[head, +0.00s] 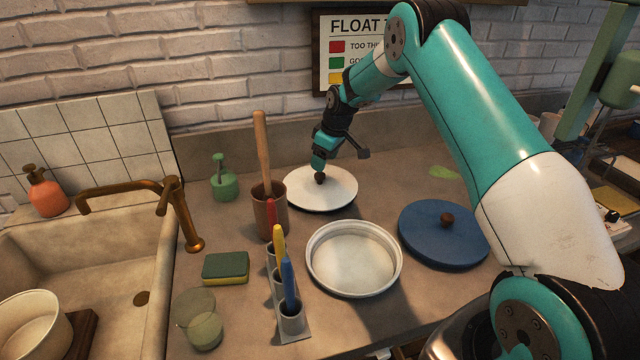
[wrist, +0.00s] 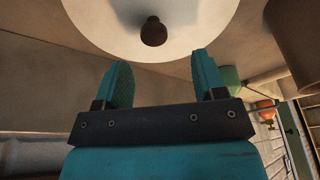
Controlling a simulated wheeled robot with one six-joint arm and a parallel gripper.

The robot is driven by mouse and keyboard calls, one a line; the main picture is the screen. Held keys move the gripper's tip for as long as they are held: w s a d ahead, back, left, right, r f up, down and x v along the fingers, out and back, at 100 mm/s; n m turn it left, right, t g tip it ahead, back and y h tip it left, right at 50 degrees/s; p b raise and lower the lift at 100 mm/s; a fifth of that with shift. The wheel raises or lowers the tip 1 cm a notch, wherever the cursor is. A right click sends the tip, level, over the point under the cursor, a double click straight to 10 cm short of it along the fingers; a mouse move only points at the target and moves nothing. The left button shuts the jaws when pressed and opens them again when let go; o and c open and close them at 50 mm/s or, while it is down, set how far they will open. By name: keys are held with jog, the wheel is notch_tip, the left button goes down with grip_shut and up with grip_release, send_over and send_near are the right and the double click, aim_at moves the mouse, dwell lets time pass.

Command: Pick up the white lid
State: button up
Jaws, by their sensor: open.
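The white lid (head: 335,190) lies on the counter behind the white round dish. It is a flat round disc with a dark brown knob (head: 320,177) at its middle. In the wrist view the white lid (wrist: 205,25) fills the top, with its knob (wrist: 153,32) just beyond the fingertips and between their lines. My gripper (head: 319,165) points down over the lid, close to the knob. In the wrist view my gripper (wrist: 162,72) has its two teal fingers apart with nothing between them. Whether a finger touches the lid I cannot tell.
The white dish (head: 354,288) stands in front of the lid, and a blue lid (head: 443,234) lies to the right. A brown cup (head: 270,212) with a tall wooden handle stands close left of the white lid. A brush holder (head: 291,322) stands nearer. The sink (head: 150,250) is at left.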

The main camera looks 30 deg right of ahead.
aim_at(320, 175)
jog(key=shift+w+d+p+x, duration=0.15)
jog(key=shift+p+x, duration=0.4)
jog(key=shift+x, duration=1.25)
jog(key=shift+w+d+p+x, duration=0.15)
jog(key=shift+p+x, duration=0.4)
jog(key=shift+x, duration=1.25)
jog(key=shift+c, duration=0.5)
jog(key=shift+r, duration=0.1)
jog(key=c, duration=1)
